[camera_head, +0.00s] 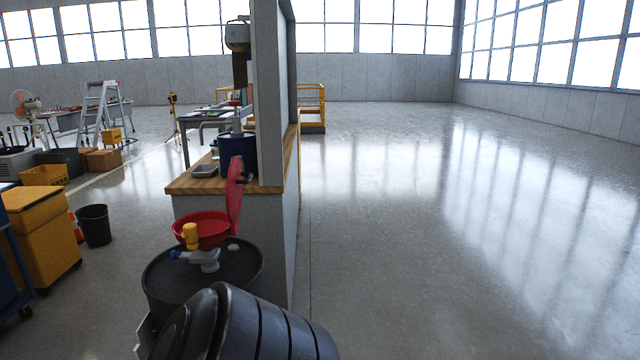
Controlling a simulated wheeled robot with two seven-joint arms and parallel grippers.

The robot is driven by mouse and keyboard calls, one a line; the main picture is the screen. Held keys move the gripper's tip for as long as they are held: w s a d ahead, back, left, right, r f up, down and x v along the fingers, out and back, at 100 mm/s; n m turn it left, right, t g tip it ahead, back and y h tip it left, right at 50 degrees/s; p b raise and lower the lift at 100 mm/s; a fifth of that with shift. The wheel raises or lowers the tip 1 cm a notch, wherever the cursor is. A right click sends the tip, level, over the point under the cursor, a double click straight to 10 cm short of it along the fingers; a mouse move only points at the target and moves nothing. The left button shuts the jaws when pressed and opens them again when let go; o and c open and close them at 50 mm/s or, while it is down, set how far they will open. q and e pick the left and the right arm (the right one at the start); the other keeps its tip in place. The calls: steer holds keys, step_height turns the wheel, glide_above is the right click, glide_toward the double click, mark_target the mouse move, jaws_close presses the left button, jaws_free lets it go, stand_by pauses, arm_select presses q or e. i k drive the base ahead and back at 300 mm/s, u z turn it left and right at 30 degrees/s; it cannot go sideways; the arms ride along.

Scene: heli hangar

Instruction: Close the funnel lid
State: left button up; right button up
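A red funnel (212,233) sits on top of a black drum (163,277) near the bottom of the head view, left of the middle. Its round red lid (235,200) stands open, upright at the right side of the funnel and seen nearly edge-on. A yellow and white fitting (191,237) stands on the drum in front of the funnel and hides part of its rim. Neither of my grippers shows in the head view. A dark ribbed shape at the bottom covers the front of the drum.
A wood-topped counter (190,183) against a grey partition stands right behind the drum, with a blue bin (238,150) on it. A yellow cabinet (45,235) and a black waste bin (95,225) stand to the left. The floor (400,230) to the right is clear.

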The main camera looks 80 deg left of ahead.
mark_target(234, 193)
steer(key=i, duration=0.3)
steer(key=u, duration=3.65)
steer(key=k, duration=1.25)
steer(key=z, duration=0.5)
steer(key=i, duration=0.8)
steer(key=z, duration=0.45)
steer(key=i, duration=0.8)
steer(key=u, duration=0.6)
